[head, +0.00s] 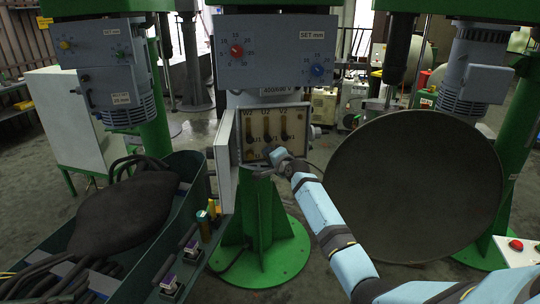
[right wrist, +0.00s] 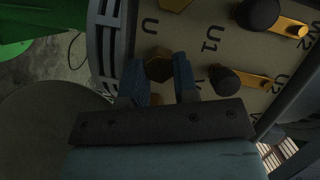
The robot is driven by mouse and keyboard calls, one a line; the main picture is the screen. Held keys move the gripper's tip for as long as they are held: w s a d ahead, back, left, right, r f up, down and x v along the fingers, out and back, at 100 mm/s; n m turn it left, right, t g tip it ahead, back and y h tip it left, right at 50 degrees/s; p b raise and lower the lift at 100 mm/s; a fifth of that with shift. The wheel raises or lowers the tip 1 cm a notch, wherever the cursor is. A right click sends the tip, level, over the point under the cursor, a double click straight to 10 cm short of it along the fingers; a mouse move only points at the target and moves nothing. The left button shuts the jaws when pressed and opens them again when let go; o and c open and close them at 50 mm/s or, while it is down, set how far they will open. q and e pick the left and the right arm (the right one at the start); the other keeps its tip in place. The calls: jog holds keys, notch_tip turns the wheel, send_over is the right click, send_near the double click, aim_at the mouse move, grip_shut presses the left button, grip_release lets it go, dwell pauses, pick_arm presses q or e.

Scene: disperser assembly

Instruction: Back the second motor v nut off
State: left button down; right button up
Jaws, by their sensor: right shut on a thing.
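The motor's open terminal box (head: 300,172) stands in the middle of the head view, with brass links on its pale board. My right gripper (head: 276,156) is at the lower part of the board. In the right wrist view its two fingers (right wrist: 160,88) are shut on a brass hex nut (right wrist: 158,65), which shows between them. The labels U and U1 are close by. Another brass piece (right wrist: 175,3) is cut off at the top edge. I cannot read which terminal the held nut belongs to. My left gripper is not in view.
Dark knobs on brass links (right wrist: 226,79) are right of the fingers. The box's open door (head: 225,160) stands at its left. A large round disc (head: 412,185) is to the right of my arm. A green trough (head: 185,240) with a dark bag (head: 125,212) is at the left.

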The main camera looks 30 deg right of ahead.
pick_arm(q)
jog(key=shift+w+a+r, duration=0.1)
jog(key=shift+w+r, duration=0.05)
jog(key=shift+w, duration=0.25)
pick_arm(e)
jog(key=shift+n, duration=0.3)
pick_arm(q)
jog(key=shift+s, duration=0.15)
pick_arm(e)
jog(key=o, duration=0.9)
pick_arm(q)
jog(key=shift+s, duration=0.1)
pick_arm(e)
jog(key=shift+s, duration=0.1)
pick_arm(q)
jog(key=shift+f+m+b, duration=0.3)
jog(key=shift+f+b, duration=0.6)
jog(key=shift+b, duration=0.35)
pick_arm(e)
jog(key=s, duration=0.4)
jog(key=s+r, duration=0.1)
jog(key=s, duration=0.4)
jog(key=s+a+r, duration=0.1)
jog(key=s, duration=0.3)
jog(key=shift+s+r, duration=0.1)
jog(key=shift+s, duration=0.15)
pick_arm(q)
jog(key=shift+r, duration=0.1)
